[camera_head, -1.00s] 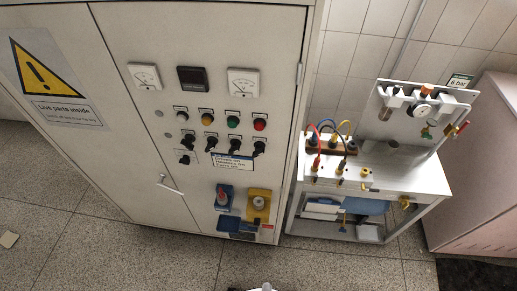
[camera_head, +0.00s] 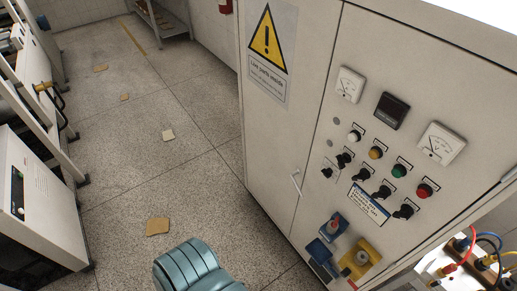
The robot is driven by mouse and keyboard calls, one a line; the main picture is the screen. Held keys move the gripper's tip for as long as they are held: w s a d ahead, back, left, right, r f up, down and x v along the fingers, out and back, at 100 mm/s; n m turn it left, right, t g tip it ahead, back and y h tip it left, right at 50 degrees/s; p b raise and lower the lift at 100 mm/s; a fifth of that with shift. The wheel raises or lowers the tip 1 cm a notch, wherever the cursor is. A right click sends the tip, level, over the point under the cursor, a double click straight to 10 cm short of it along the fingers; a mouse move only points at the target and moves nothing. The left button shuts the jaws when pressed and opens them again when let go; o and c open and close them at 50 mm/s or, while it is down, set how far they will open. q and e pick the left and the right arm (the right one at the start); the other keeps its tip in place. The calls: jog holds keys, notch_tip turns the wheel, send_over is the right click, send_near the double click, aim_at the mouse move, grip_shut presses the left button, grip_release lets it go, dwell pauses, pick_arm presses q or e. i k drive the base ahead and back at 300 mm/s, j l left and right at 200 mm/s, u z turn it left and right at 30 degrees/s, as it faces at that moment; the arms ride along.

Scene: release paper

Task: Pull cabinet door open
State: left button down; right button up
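The tall off-white cabinet (camera_head: 310,40) stands at the right of the head view, with its doors closed. Its left door (camera_head: 265,140) bears a yellow warning triangle sign (camera_head: 268,45). Its right door (camera_head: 322,180) carries meters, coloured lamps and black switches. A slim white handle (camera_head: 296,183) sits by the seam between the doors. A teal rounded part of my own body shows at the bottom edge, with no fingers visible. Neither gripper is in view, so nothing is seen touching the handle.
A metal rack (camera_head: 35,95) and a white box-like unit (camera_head: 40,205) stand along the left. Open speckled floor (camera_head: 190,185) lies between them and the cabinet, with several flat tan scraps on it. A bench with coloured cables (camera_head: 475,255) is at lower right.

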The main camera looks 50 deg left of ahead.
aim_at(287, 47)
jog(key=u, duration=1.45)
